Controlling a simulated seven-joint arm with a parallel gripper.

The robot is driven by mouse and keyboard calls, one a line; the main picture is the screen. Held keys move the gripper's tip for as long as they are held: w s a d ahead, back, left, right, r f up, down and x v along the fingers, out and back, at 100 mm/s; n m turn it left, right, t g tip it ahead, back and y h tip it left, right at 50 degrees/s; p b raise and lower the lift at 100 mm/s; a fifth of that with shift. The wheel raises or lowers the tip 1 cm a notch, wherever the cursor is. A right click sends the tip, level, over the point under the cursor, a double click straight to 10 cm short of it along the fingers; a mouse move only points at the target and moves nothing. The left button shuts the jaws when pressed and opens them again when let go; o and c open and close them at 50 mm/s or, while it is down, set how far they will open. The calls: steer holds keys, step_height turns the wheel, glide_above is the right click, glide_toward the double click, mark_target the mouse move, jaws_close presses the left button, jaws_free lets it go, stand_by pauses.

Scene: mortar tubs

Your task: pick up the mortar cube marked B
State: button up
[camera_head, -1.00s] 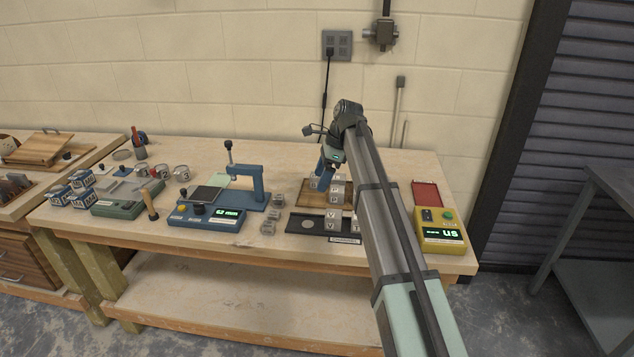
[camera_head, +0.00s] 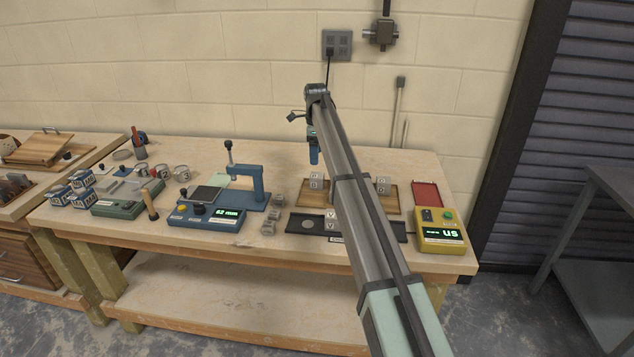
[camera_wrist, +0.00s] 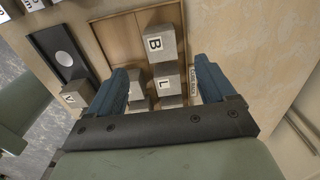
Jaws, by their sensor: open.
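The grey mortar cube marked B (camera_wrist: 155,43) shows at the top middle of the wrist view, ahead of my fingertips. A cube marked L (camera_wrist: 165,82) is just below it in that view, with another cube partly seen at its left. My gripper (camera_wrist: 161,66) has its two blue fingers apart, one on each side of this group, with nothing held. In the head view my gripper (camera_head: 314,150) is above and behind a small stack of cubes (camera_head: 316,181) on a wooden board (camera_head: 304,198); the marks there are too small to read surely. My arm hides the board's middle.
A yellow meter (camera_head: 441,233) and red pad (camera_head: 427,194) are at the right. A blue press (camera_head: 258,190) and small grey cubes (camera_head: 270,215) are at the left.

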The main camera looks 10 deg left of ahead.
mark_target(317, 175)
step_height(317, 175, down, 11)
steer(key=shift+d+f, duration=0.1)
steer(key=shift+d, duration=0.05)
steer(key=c, duration=1.2)
steer(key=shift+c, duration=0.2)
